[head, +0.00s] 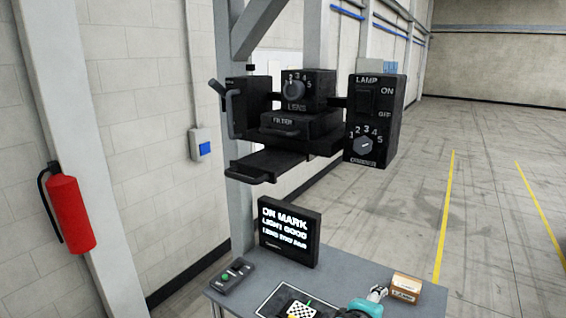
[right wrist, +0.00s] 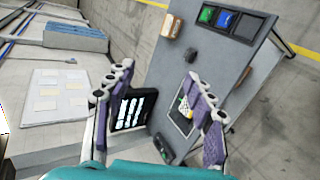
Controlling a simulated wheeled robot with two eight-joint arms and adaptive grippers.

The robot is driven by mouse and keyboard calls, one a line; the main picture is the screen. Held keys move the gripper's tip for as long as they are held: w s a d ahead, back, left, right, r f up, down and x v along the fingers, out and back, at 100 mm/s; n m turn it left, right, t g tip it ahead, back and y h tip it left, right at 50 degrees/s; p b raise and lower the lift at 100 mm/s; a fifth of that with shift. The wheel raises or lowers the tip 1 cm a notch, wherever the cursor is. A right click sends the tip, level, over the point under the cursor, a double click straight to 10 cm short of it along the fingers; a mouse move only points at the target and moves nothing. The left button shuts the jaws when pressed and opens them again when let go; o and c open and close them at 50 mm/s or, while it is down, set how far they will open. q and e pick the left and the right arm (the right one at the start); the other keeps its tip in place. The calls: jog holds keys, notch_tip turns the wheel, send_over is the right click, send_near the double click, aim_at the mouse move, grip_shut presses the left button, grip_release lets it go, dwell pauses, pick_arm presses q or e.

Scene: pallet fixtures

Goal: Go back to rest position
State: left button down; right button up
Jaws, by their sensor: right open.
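My right gripper (right wrist: 160,78) is open in the right wrist view, its two purple-grey fingers spread with nothing between the tips. In the head view a teal and silver piece (head: 366,306), which looks like part of my right gripper or wrist, shows at the bottom edge over the grey table (head: 232,300). Its fingers cannot be made out clearly there. My left gripper is not in view.
A black apparatus (head: 300,125) with knobs and a lamp switch hangs above the table. On the table are a lit screen (head: 290,232), a green-button box (head: 231,277), a checkered card (right wrist: 185,106) and a brown box (head: 405,287). Coloured bins (right wrist: 226,18) stand at the table's far end.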

pick_arm(q)
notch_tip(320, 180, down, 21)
jog(key=b, duration=1.8)
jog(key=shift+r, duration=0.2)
pick_arm(e)
jog(key=s+a+f+m+y, duration=0.1)
jog(key=s+f+m+y, duration=0.1)
jog(key=f, duration=0.9)
jog(key=s+f+m+g+y, duration=0.1)
jog(key=s+f+m, duration=0.3)
jog(key=f, duration=0.8)
jog(key=s+a+f+m+g+y, duration=0.1)
jog(key=s+f+m+y, duration=0.2)
jog(key=f+m, duration=0.3)
notch_tip(320, 180, down, 6)
jog(key=shift+s+a+r+y, duration=0.25)
jog(key=shift+s+a+y, duration=0.05)
jog(key=shift+y, duration=0.2)
